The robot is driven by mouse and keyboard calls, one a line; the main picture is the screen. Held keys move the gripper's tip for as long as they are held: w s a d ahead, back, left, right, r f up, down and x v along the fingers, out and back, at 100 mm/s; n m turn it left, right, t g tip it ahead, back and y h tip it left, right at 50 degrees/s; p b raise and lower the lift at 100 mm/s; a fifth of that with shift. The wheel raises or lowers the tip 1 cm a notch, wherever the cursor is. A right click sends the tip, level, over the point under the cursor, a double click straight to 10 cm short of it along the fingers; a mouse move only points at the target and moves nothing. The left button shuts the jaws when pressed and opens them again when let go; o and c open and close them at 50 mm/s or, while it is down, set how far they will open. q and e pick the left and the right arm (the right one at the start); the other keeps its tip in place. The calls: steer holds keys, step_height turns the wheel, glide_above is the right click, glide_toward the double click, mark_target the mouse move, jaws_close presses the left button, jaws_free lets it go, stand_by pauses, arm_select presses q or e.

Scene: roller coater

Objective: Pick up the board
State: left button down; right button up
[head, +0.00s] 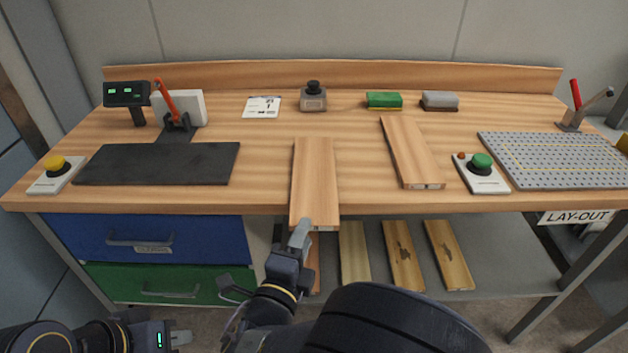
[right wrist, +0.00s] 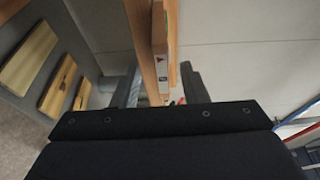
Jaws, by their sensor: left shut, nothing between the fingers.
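A light wooden board (head: 314,175) lies flat on the bench, its near end sticking out past the front edge. My right gripper (head: 301,236) is at that near end. In the right wrist view the narrow end of the board (right wrist: 160,62) shows between the two fingers of my right gripper (right wrist: 163,90), which stand apart with gaps on both sides. A second wooden board (head: 410,150) lies to the right, fully on the bench. My left gripper (head: 180,338) is shut and empty at the lower left, below the bench.
A dark mat (head: 160,164) lies left of the board. A green-button box (head: 482,172) and a perforated grey plate (head: 555,158) are at the right. Several boards (head: 402,255) lie on the lower shelf. Blue (head: 150,238) and green (head: 160,284) drawers are at left.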

mark_target(310, 211)
steer(key=x, duration=0.6)
steer(key=shift+w+a+r+b, duration=0.1)
steer(key=shift+w+a+b, duration=0.2)
steer(key=shift+w+b, duration=0.1)
jaws_close()
